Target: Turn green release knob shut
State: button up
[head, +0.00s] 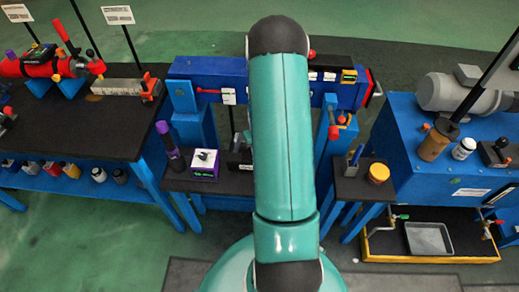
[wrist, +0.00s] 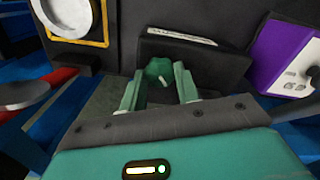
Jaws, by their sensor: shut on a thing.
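The green release knob (wrist: 158,71) shows in the wrist view with a small white mark on its face. It sits in front of a dark block (wrist: 205,62) that carries a white label. My gripper (wrist: 158,86) has its two green fingers on either side of the knob and is shut on it. The knob's lower part and its base are hidden by my wrist. In the head view my arm covers the gripper and the knob.
A purple-and-white box (wrist: 285,55) stands close on the right in the wrist view. A round gauge with a yellow frame (wrist: 106,28), a red part (wrist: 60,76) and a grey disc (wrist: 24,93) are on the left. A black bench (head: 85,125) stands left in the head view.

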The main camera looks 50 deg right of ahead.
jog(key=m, duration=0.3)
jog(key=shift+m, duration=2.3)
jog(key=o, duration=1)
jog(key=shift+c, duration=0.2)
notch_tip(320, 180, up, 14)
